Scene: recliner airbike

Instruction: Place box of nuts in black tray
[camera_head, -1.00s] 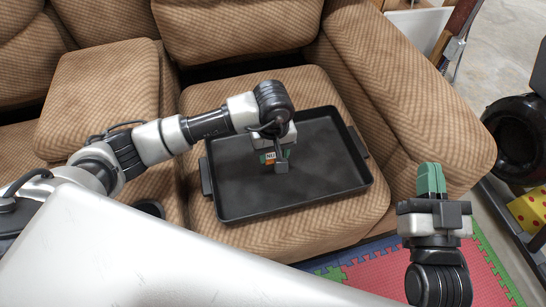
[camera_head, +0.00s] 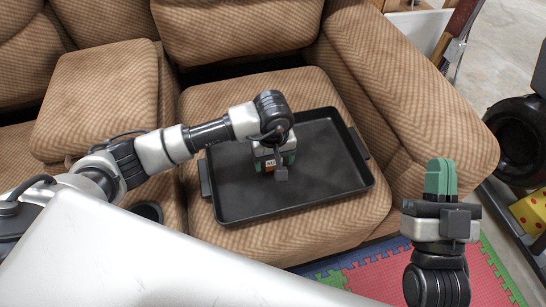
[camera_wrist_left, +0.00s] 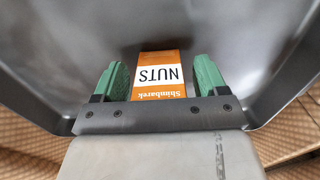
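The box of nuts (camera_head: 270,164), orange with a white "NUTS" label, is in the black tray (camera_head: 300,197) on the sofa seat. In the left wrist view the box (camera_wrist_left: 160,78) appears to rest on the tray floor (camera_wrist_left: 235,35). My left gripper (camera_head: 274,163) is low over the tray with its green fingers on either side of the box. The left wrist view shows the fingers (camera_wrist_left: 160,80) spread, with narrow gaps beside the box. My right gripper (camera_head: 439,178) is empty at the right, its green fingers together.
The brown recliner sofa (camera_head: 410,100) surrounds the tray, with an armrest to its right. A red foam mat (camera_head: 385,275) lies on the floor. A black tire-like object (camera_head: 515,130) stands at the far right. The tray's right part is clear.

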